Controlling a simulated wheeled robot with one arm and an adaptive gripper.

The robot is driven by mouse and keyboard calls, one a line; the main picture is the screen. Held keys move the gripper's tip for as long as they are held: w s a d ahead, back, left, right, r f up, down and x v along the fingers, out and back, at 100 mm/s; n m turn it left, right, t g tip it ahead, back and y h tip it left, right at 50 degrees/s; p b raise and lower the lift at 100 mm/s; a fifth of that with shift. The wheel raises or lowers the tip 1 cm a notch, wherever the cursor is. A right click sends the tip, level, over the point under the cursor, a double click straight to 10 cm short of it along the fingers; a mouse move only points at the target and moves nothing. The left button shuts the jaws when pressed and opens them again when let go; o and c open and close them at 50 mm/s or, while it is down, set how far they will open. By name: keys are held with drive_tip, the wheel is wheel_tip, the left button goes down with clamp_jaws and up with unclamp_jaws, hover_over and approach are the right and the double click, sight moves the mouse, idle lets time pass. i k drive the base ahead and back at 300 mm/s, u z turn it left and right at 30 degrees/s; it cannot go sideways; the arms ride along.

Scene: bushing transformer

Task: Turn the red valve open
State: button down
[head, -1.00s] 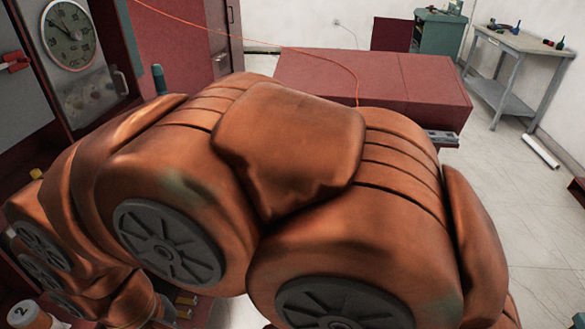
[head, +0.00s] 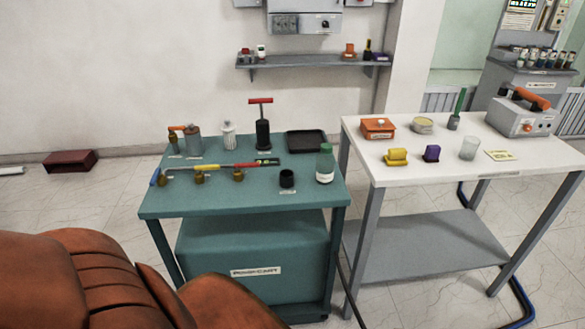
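A small row of brass valves (head: 199,178) with coloured handles lies on top of the teal cart. A red handle (head: 245,165) shows toward its right end, beside a yellow one (head: 226,166); a blue handle (head: 155,177) is at the left end. The handles are small, and I cannot tell how far the red valve is turned. My gripper is not in view. Orange-brown links of my own arm fill the lower left, apart from the valves in the picture.
The teal cart (head: 255,240) also bears a black pump with a red T-handle (head: 261,101), a black tray (head: 306,141) and a green-capped bottle (head: 325,165). A white table (head: 460,150) with several items stands close on the right.

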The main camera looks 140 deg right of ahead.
sight(236, 166)
drive_tip(key=z, duration=3.85)
drive_tip(key=i, duration=0.85)
drive_tip(key=z, duration=0.3)
